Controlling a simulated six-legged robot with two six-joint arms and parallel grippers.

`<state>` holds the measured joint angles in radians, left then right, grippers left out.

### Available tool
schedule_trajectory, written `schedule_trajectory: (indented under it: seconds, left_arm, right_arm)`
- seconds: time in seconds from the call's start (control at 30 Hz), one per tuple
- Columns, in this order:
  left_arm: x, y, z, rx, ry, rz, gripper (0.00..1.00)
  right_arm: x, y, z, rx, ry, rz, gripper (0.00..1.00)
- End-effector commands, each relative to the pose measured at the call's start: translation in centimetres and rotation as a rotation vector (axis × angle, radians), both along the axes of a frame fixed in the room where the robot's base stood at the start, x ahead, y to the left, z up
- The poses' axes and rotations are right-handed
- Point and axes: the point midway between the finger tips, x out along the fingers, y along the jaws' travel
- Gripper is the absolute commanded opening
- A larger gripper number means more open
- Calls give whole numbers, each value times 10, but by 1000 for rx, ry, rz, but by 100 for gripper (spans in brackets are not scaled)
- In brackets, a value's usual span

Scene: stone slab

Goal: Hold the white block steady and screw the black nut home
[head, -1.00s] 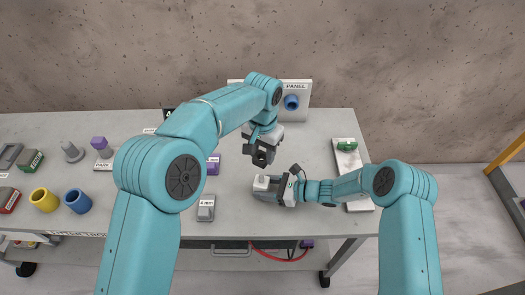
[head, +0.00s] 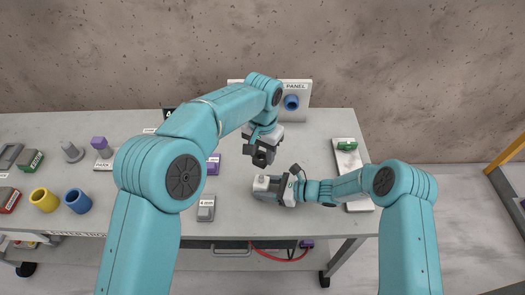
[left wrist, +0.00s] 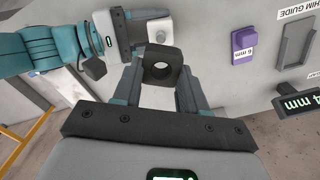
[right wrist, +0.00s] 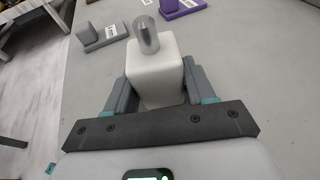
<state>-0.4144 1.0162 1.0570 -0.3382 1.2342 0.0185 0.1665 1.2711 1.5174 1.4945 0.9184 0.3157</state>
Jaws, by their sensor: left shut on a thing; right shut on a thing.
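The black nut (left wrist: 175,62), a square piece with a round hole, is held between the fingers of my left gripper (head: 262,156). The white block (right wrist: 157,80) is clamped between the fingers of my right gripper (head: 272,189), low over the slab. A grey metal stud (right wrist: 147,36) stands up from the block's top. In the left wrist view the block (left wrist: 160,27) shows just beyond the nut, with the stud clear of the hole. In the head view the nut is higher in the picture than the block, and they look apart.
A grey block marked 4 mm (head: 206,208) lies left of my right gripper. A purple 6 mm block (left wrist: 243,42) and a grey shim guide (left wrist: 297,45) are nearby. A panel with a blue ring (head: 291,102) stands behind. A white tray with a green piece (head: 347,145) is at right.

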Motion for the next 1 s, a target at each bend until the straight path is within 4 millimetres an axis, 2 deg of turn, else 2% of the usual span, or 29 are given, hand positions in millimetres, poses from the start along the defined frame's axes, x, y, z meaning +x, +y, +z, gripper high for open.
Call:
schedule_trajectory:
  seconds: [1.0]
  left_arm:
    - [0,0,-31,1,1,1,6]
  right_arm:
    - [0,0,0,0,0,0,0]
